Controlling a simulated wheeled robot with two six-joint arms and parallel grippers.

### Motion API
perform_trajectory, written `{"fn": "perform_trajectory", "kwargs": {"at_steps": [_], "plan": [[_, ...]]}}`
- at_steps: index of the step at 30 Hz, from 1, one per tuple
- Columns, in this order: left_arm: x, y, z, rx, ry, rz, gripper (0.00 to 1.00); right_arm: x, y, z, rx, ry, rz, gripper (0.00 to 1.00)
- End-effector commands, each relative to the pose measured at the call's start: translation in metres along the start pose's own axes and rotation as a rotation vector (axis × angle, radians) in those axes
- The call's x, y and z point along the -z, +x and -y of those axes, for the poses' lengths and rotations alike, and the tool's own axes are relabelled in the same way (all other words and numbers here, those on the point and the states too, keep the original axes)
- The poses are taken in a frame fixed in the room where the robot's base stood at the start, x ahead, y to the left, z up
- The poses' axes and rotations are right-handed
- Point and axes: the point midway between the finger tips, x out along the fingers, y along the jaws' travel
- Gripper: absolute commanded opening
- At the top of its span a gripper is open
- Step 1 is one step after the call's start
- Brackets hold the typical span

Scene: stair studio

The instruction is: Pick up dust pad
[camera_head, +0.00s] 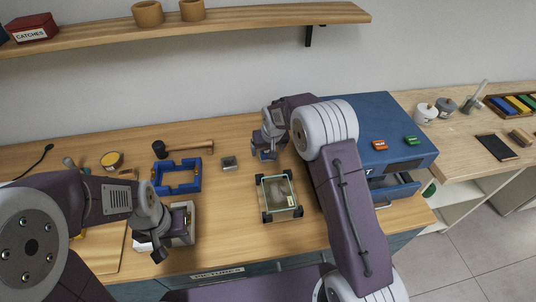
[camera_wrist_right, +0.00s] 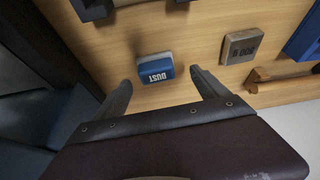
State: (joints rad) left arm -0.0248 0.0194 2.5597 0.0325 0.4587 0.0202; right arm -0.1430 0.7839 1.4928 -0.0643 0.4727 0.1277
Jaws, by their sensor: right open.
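The dust pad (camera_wrist_right: 155,68) is a small blue block with a pale edge and the word DUST on it, lying on the wooden bench in the right wrist view. My right gripper (camera_wrist_right: 161,88) is open, with one finger on each side of the pad and nothing held. In the head view the right gripper (camera_head: 265,151) hangs over the back of the bench, and a bit of blue shows beneath it, mostly hidden. My left gripper (camera_head: 152,240) is low at the left, by a grey box-like fixture (camera_head: 182,228); its jaw opening is unclear.
A grey-brown block (camera_wrist_right: 241,46) lies beside the pad; it also shows in the head view (camera_head: 229,163). A blue frame clamp (camera_head: 178,188), a hammer (camera_head: 190,147) and a glass-topped frame with black corners (camera_head: 279,194) are nearby. A blue cabinet (camera_head: 375,125) stands right.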

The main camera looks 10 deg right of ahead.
Motion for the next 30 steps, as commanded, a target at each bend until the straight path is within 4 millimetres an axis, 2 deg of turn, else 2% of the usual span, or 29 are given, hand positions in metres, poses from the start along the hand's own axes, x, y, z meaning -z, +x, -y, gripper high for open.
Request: {"fn": "perform_trajectory", "kwargs": {"at_steps": [6,9,15,22,23,30], "plan": [[0.001,-0.008,0.0,0.0,0.0,0.0,0.36,0.003,0.038,-0.006,0.0,0.001,0.004,0.84],[0.001,-0.009,0.0,0.0,0.0,0.0,0.36,0.003,0.045,-0.006,0.0,0.001,0.002,0.84],[0.001,-0.008,0.0,0.0,0.0,0.0,0.36,0.003,0.046,-0.006,0.0,0.001,0.001,0.84],[0.001,-0.008,0.0,0.0,0.0,0.0,0.36,0.003,0.046,-0.006,0.0,0.0,0.001,0.2],[0.001,-0.008,0.0,0.0,0.0,0.0,0.36,0.003,0.045,-0.006,0.0,0.0,0.001,0.17],[0.001,-0.008,0.0,0.0,0.0,0.0,0.36,0.005,0.042,-0.006,0.0,0.001,0.0,0.17]]}}
